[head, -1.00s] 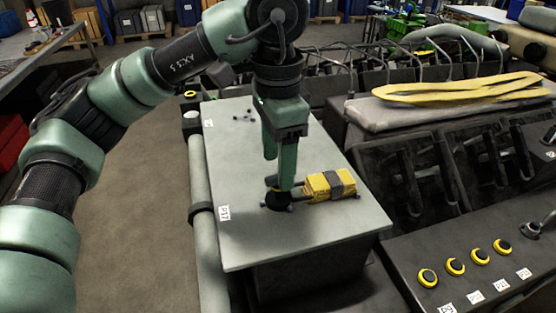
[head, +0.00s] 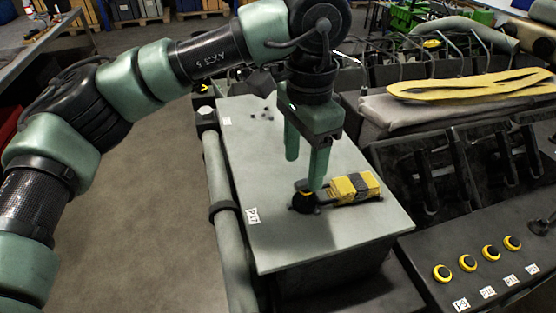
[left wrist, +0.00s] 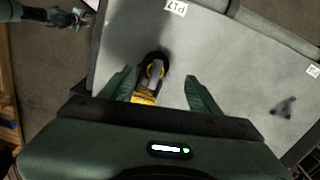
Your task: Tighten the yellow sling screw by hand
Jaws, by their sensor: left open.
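The yellow sling (head: 352,188), a yellow and black strapped block, lies on the pale worktop (head: 290,240) with a black round screw knob (head: 303,203) at its left end. In the left wrist view the knob (left wrist: 154,60) shows as a dark ring with yellow around it, and the yellow body (left wrist: 143,98) runs down behind the gripper. My left gripper (head: 304,173) is open above the knob end. In the left wrist view the fingers (left wrist: 160,73) stand either side of the sling, the left finger closer to it. Contact cannot be told.
A console with yellow buttons (head: 467,263) is at right.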

